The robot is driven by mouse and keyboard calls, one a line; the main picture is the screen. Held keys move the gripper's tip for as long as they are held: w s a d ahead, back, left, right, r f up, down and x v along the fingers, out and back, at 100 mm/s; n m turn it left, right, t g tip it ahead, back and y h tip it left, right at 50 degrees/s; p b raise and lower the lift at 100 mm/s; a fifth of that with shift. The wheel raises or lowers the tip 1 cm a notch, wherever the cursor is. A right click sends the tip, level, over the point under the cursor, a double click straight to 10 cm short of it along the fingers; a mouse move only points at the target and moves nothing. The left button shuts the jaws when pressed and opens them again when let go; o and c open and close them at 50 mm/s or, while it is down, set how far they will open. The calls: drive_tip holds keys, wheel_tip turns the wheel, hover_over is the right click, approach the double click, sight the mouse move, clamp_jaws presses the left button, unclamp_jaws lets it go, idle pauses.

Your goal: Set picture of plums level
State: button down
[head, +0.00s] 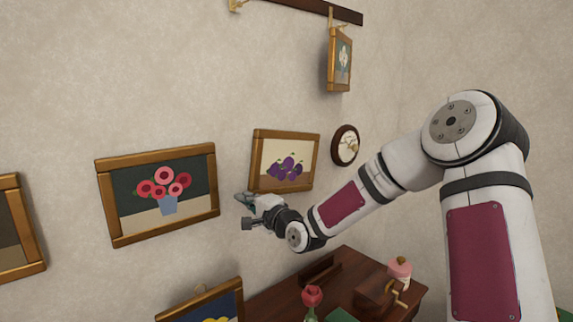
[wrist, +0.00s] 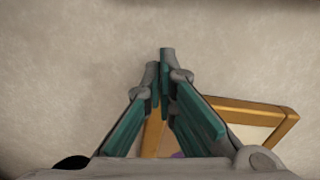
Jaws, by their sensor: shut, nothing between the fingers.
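The picture of plums (head: 288,160) hangs on the wall in a gold frame, left of the small round picture. Its top edge slopes down to the right in the head view, unlike the flower picture's top edge, so it looks tilted. My gripper (head: 243,198) is at its lower left corner, with the fingers shut and empty. In the wrist view the fingertips (wrist: 165,55) meet in front of bare wall, and part of the gold frame (wrist: 258,110) shows behind and right of the fingers. I cannot tell whether the gripper touches the frame. The fingers hide much of the picture there.
A flower picture (head: 205,152) hangs to the left, a round picture (head: 345,145) to the right, and another picture (head: 340,60) hangs from a rail above. Below, a wooden desk (head: 262,303) holds a rose (head: 312,297) and a grinder (head: 385,293). A blue picture (head: 205,302) shows at the bottom.

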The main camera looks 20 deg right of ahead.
drive_tip(key=shift+w+d+p, duration=0.15)
drive_tip(key=shift+w+d, duration=0.1)
drive_tip(key=shift+d, duration=0.5)
drive_tip(key=shift+w+d+p, duration=0.15)
drive_tip(key=shift+w+d, duration=0.1)
drive_tip(key=shift+d, duration=0.45)
idle(1.3)
drive_tip(key=shift+a, duration=0.1)
drive_tip(key=shift+s+a+p, duration=0.2)
drive_tip(key=shift+a, duration=0.25)
drive_tip(key=shift+s+a+p, duration=0.15)
drive_tip(key=shift+s+a, duration=0.05)
drive_tip(key=shift+a, duration=0.25)
drive_tip(key=p+v, duration=0.5)
drive_tip(key=v, duration=0.3)
drive_tip(key=shift+p, duration=0.3)
drive_tip(key=shift+a, duration=0.1)
